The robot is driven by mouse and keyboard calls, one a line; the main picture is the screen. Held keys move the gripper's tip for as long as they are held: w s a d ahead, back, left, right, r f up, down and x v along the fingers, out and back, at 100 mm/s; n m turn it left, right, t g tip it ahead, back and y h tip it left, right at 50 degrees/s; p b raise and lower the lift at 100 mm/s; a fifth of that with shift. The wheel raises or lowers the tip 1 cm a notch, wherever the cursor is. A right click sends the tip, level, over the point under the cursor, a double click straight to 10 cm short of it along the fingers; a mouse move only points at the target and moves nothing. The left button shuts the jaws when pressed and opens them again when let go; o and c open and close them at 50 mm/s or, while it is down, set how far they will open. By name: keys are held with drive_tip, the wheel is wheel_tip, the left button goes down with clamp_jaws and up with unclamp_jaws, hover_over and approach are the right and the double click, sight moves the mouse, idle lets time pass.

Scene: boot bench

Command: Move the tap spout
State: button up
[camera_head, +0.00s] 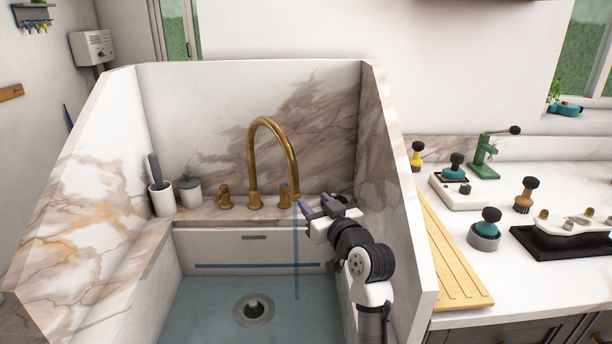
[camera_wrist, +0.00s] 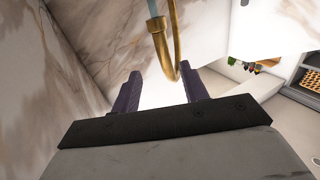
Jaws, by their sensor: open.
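The brass tap spout (camera_head: 274,128) is a tall gooseneck on the ledge at the back of the marble sink. Its outlet end points down at the right, and a thin blue stream of water (camera_head: 297,250) falls from it into the basin. My gripper (camera_head: 311,208) is just right of the outlet end, with its purple fingers pointing left toward it. In the wrist view my gripper (camera_wrist: 158,92) is open, and the spout (camera_wrist: 163,45) shows beyond and between the two fingers, nearer the right one. I cannot tell whether a finger touches the spout.
Brass handles (camera_head: 225,197) flank the spout base. A white cup with a dark brush (camera_head: 161,198) and a grey-lidded jar (camera_head: 190,191) stand at the ledge's left. High marble walls (camera_head: 398,170) enclose the sink. The basin (camera_head: 210,300) holds bluish water around a drain.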

sight(296, 183)
drive_tip(key=p+x, duration=0.2)
drive_tip(key=x, duration=1.1)
drive_tip(key=shift+w+a, duration=0.2)
drive_tip(key=shift+c, duration=0.4)
drive_tip(key=shift+p, duration=0.3)
clamp_jaws()
